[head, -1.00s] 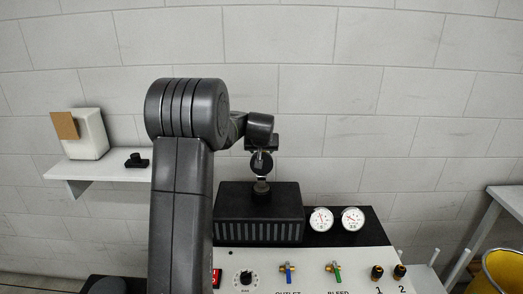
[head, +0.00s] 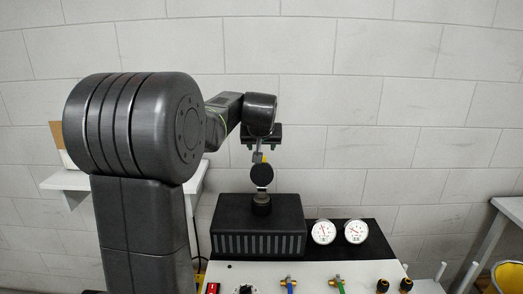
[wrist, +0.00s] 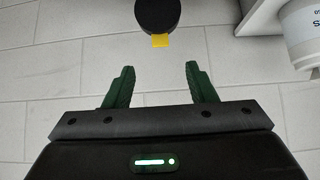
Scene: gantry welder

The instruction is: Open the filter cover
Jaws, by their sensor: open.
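A round black disc (head: 261,175) with a yellow tab (head: 265,157) at its upper edge stands upright above a short black neck (head: 261,203) on the black slatted box (head: 260,226). The disc looks like the filter cover, swung up. My gripper (head: 258,156) is just above the disc, pointing down, partly overlapping the tab in the head view. In the wrist view the disc (wrist: 157,14) and its tab (wrist: 160,41) lie beyond my open, empty fingers (wrist: 158,78), with a visible gap. The disc's hinge is too small to make out.
Two white gauges (head: 339,232) sit right of the box, above a white panel (head: 330,270) with coloured valves. A white shelf (head: 60,180) is behind my arm at left. A yellow bin (head: 508,277) stands far right. A white container (wrist: 302,30) shows in the wrist view.

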